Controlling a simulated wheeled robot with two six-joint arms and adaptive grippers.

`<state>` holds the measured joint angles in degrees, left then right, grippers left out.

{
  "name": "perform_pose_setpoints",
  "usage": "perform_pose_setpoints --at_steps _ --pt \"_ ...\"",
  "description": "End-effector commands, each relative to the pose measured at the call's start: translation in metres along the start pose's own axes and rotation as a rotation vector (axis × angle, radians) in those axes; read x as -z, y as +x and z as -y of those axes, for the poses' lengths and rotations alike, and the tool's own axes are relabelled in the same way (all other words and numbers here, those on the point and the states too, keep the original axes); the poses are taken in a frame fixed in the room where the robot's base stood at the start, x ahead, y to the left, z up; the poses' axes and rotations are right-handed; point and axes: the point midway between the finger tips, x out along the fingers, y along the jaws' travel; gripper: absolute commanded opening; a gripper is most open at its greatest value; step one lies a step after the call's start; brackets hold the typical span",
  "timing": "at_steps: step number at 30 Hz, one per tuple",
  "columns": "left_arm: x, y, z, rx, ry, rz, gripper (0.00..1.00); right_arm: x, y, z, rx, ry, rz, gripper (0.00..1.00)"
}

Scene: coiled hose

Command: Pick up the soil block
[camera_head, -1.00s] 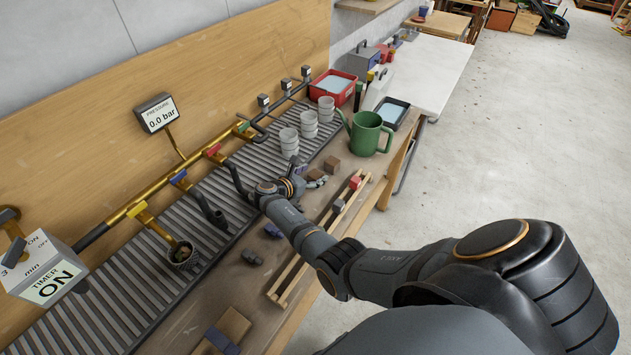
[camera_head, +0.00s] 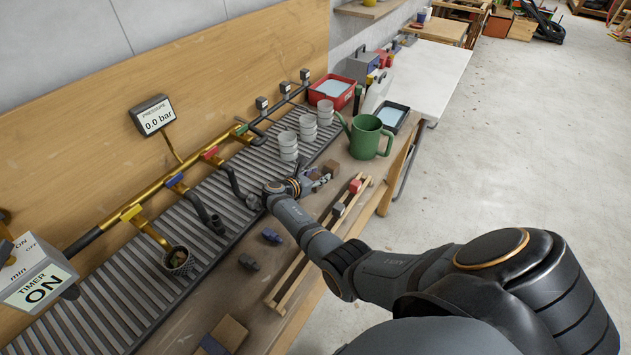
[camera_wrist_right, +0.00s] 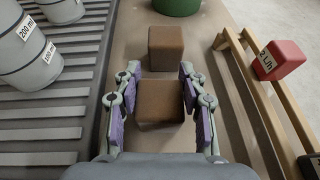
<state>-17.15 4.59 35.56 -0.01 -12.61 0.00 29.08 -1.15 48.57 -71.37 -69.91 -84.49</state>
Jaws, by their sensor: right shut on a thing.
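My right gripper (camera_wrist_right: 160,105) is down at the bench, with its purple-padded fingers on both sides of a brown soil block (camera_wrist_right: 160,101). It is shut on this block. A second brown block (camera_wrist_right: 166,47) stands just beyond it in the wrist view, apart from the fingers. In the head view my right gripper (camera_head: 314,183) is at the bench between the slatted rack and the wooden rails, and mostly hides the held block. The farther block (camera_head: 331,168) shows beyond it. My left gripper is not in view.
A green watering can (camera_head: 366,138) stands beyond the blocks. Stacked grey cups (camera_head: 288,146) are to the left on the slatted rack (camera_head: 215,272). Wooden rails (camera_head: 318,243) with a red block (camera_head: 355,186) lie to the right. A dark tray (camera_head: 391,116) is farther back.

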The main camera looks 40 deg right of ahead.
Motion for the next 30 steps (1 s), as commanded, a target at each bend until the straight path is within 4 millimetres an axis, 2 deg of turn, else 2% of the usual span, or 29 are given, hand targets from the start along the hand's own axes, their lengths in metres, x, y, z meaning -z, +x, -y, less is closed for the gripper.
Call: perform_pose_setpoints --at_steps 5,10,15,18,24,30 --pt "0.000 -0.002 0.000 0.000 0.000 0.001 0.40 -0.004 -0.002 0.000 0.000 0.000 -0.001 0.10" --pt "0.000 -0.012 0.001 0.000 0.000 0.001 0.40 -0.031 -0.013 0.000 -0.001 0.003 0.001 0.10" --pt "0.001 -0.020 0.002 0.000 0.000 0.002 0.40 -0.080 -0.004 0.025 0.001 0.004 0.006 0.10" --pt "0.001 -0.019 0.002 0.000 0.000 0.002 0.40 -0.105 0.004 0.042 0.002 0.000 0.005 0.10" --pt "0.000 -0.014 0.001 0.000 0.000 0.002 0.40 -0.138 0.030 0.077 0.001 -0.002 0.005 0.10" --pt "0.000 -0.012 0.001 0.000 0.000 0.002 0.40 -0.156 0.043 0.093 0.001 -0.001 0.001 0.10"
